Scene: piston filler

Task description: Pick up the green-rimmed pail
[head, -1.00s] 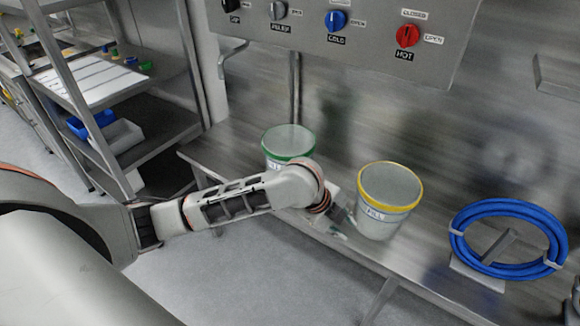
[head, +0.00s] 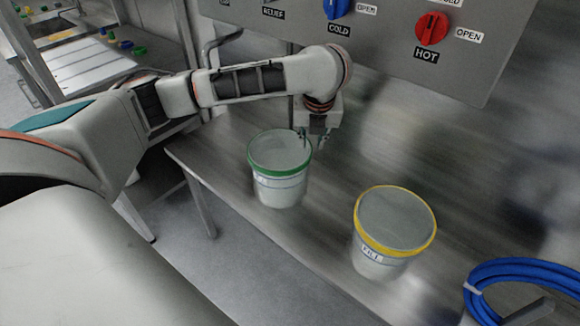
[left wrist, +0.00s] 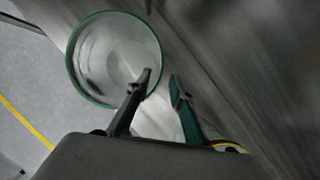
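The green-rimmed pail (head: 280,190) stands upright on the steel bench, left of the yellow-rimmed pail. My left gripper (head: 313,141) points down at its right rim, with the fingers apart and nothing between them visibly clamped. In the left wrist view, the pail (left wrist: 100,50) is seen from above, its inside showing empty. There, one finger of the left gripper (left wrist: 161,78) overlaps the pail's opening and the other lies outside the rim, so the rim passes between them in the picture. I cannot tell how far the tips reach below the rim. My right gripper is not in view.
The yellow-rimmed pail (head: 375,262) stands on the bench (head: 330,245) to the right. A blue hose coil (head: 480,290) lies farther right. A valve panel (head: 390,50) with blue and red knobs hangs above the back. A shelf rack stands at the left.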

